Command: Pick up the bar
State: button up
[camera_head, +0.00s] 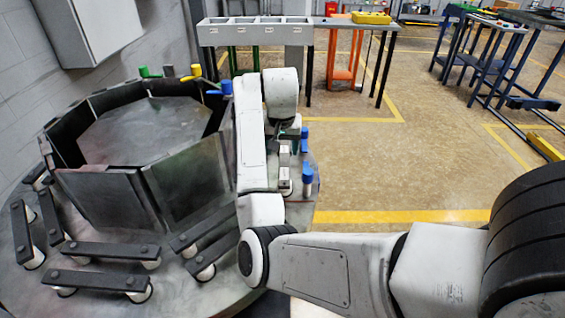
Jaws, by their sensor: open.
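Several dark flat bars lie on white round posts around the furnace plate. One bar (96,280) is at the front left, another bar (108,250) just behind it, and another bar (30,232) at the far left. My gripper (288,150) is at the right side of the plate, below my wrist, pointing down between blue-topped posts. It is open, but its fingers are small and partly covered by my arm. A light post (284,187) stands just below it. I cannot tell whether a bar lies between the fingers.
The furnace's dark panels (190,180) stand around a grey octagonal plate (145,132). Blue posts (308,178) stand close to my gripper. Green and yellow handles (191,72) are at the back. A grey bench (255,33) stands behind.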

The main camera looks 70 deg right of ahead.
aim_at(284, 159)
jog(key=x, duration=0.3)
jog(key=d+x, duration=0.1)
jog(key=x, duration=0.1)
jog(key=shift+s, duration=0.2)
jog(key=shift+r, duration=0.1)
grip_shut()
dwell(0.3)
